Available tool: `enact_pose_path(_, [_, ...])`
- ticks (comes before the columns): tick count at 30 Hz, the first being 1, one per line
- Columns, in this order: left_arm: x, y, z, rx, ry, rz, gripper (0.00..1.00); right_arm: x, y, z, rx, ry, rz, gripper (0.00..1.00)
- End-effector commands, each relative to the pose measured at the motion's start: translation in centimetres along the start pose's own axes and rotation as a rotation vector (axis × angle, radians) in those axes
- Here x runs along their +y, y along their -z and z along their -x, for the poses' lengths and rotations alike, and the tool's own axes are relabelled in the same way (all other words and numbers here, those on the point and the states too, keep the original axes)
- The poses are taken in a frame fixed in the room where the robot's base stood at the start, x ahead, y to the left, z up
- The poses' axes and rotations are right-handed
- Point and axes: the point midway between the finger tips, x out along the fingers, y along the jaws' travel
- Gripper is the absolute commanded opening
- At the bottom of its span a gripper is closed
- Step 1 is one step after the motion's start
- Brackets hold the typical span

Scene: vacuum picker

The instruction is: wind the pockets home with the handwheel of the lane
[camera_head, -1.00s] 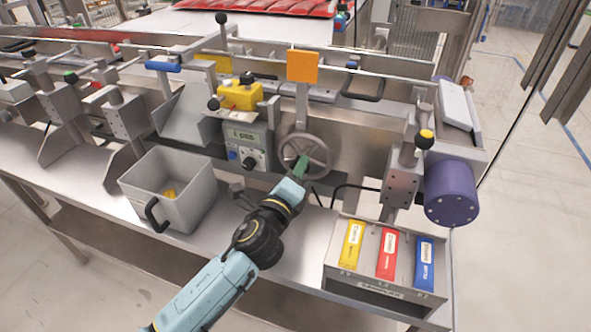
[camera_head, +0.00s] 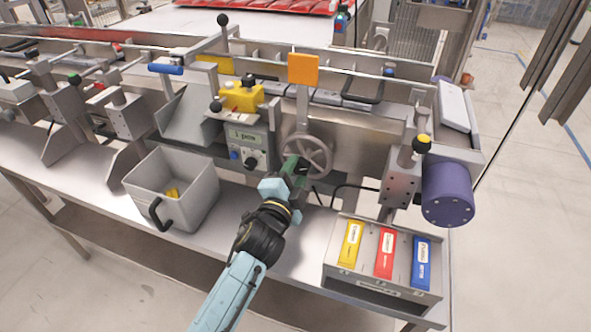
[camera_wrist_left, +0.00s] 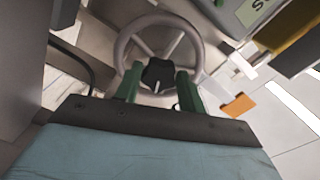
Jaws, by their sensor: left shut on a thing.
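The grey spoked handwheel (camera_head: 329,162) stands upright on the front of the lane, below an orange plate (camera_head: 303,69). It fills the upper middle of the left wrist view (camera_wrist_left: 122,48). My left gripper (camera_head: 297,167) is at the lower part of the wheel. In the left wrist view its green fingers (camera_wrist_left: 158,86) stand on both sides of the wheel's black knob (camera_wrist_left: 158,72), shut on it. The fingers partly hide the lower rim. The pockets cannot be made out clearly. My right gripper is not in view.
A control box (camera_head: 248,150) with knobs is left of the wheel. A grey bin (camera_head: 205,190) with yellow pieces stands on the bench at left. A rack (camera_head: 335,262) with yellow, red and blue labelled blocks is at lower right. A purple drum (camera_head: 448,195) is at the right end.

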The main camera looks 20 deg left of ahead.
Motion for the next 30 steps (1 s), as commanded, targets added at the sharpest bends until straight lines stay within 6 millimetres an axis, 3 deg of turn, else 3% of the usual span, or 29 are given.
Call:
enact_pose_path(13, [0.0, 0.1, 0.0, -0.004, -0.001, 0.426, 0.17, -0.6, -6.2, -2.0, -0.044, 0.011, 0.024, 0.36])
enact_pose_path(24, [0.1, 0.1, 0.0, -0.003, -0.001, 0.729, 0.17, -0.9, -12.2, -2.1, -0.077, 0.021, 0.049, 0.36])
enact_pose_path(27, [0.2, 0.1, 0.0, -0.003, -0.001, 0.786, 0.17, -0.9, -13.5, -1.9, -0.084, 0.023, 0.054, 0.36])
enact_pose_path(30, [0.2, 0.1, 0.0, -0.002, 0.0, 0.831, 0.17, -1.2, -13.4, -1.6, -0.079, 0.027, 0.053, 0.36])
